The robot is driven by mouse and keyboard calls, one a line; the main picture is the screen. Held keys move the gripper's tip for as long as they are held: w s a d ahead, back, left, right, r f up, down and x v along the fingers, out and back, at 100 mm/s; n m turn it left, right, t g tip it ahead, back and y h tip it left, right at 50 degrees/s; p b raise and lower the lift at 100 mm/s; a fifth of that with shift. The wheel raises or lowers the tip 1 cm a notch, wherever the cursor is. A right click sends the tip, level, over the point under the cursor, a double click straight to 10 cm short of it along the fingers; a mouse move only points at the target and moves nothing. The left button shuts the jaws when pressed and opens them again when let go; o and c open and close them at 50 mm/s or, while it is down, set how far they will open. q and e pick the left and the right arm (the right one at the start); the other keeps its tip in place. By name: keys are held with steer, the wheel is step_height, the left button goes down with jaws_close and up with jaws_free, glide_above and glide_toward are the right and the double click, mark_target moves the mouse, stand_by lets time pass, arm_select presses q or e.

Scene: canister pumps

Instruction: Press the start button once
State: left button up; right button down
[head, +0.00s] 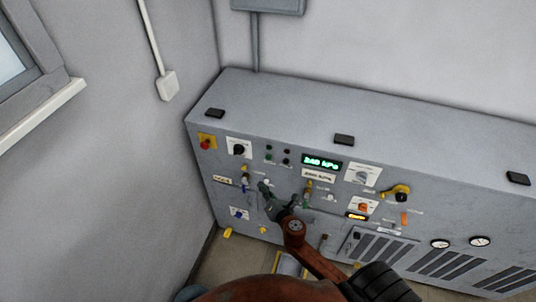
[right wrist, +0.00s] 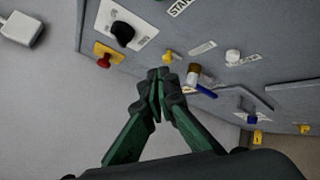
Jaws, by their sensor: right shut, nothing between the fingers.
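The grey control panel (head: 235,190) stands against the wall. Small dark green and black round controls (head: 268,148) sit near its upper left, beside the green display; their labels are too small to read in the head view. In the right wrist view a label beginning "STA" (right wrist: 178,6) is cut off by the top edge, and its button cannot be made out. My right gripper (head: 264,187) is shut and empty in front of the panel, below those controls. Its closed fingertips (right wrist: 158,76) point toward the panel in the wrist view. My left gripper is not in view.
A red button on a yellow plate (head: 206,142) and a black knob (head: 239,149) are at the panel's left. A blue-handled valve (right wrist: 202,90) and a white knob (right wrist: 233,56) are near the fingertips. A green pressure display (head: 321,163) is further right.

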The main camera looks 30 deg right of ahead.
mark_target(268, 157)
steer(key=r, duration=0.2)
steer(key=r+n, duration=0.1)
steer(key=shift+w+a+r+t, duration=0.2)
steer(key=shift+a+r+t, duration=0.1)
steer(key=shift+a+r, duration=0.1)
steer(key=shift+d, duration=0.1)
steer(key=w+d, duration=0.5)
steer(key=d, duration=0.1)
steer(key=shift+w+d+b, duration=0.3)
steer(key=shift+w+b, duration=0.05)
steer(key=shift+d, duration=0.15)
stand_by(1.1)
steer(key=shift+w+d, duration=0.2)
steer(key=shift+w, duration=0.1)
